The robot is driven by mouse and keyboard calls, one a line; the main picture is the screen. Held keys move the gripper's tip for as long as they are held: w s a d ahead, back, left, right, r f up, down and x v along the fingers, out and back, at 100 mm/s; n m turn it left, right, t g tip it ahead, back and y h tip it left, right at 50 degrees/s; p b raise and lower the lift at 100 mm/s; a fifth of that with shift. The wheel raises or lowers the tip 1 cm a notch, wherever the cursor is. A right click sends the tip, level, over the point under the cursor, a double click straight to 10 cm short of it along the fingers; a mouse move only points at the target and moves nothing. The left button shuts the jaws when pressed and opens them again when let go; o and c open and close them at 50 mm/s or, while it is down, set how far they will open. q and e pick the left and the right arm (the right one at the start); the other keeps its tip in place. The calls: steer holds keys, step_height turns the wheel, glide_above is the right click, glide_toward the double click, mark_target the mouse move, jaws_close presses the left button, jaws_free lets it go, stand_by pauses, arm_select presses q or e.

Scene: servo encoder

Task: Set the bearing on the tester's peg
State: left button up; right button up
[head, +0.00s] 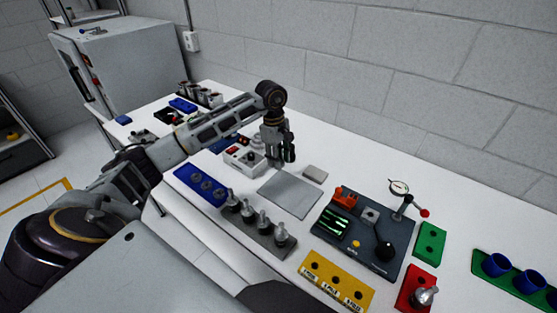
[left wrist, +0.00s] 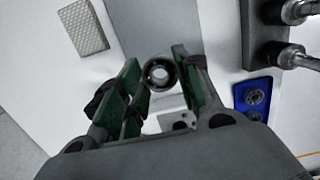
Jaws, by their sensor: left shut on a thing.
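My left gripper (head: 283,156) is above the white table, behind the grey mat. In the left wrist view its green-padded fingers (left wrist: 158,82) are shut on a round ring-shaped bearing (left wrist: 160,73), which shows near their tips. In the head view the bearing is too small or hidden to make out. A dark panel (head: 325,231) with a green display, a black knob and a dial gauge stands right of the mat and looks like the tester. The gripper is well left of it. I cannot make out its peg for certain. My right gripper is not in view.
A blue tray (head: 180,172) with round parts and a grey rack (head: 266,240) of upright tools line the front edge. The flat grey mat (head: 290,195) is bare. A small light block (head: 315,174) lies behind it. Yellow (head: 312,262), green (head: 430,240) and red blocks surround the panel.

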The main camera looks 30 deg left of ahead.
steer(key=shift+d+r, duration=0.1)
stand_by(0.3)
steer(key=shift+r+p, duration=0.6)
steer(key=shift+p, duration=0.05)
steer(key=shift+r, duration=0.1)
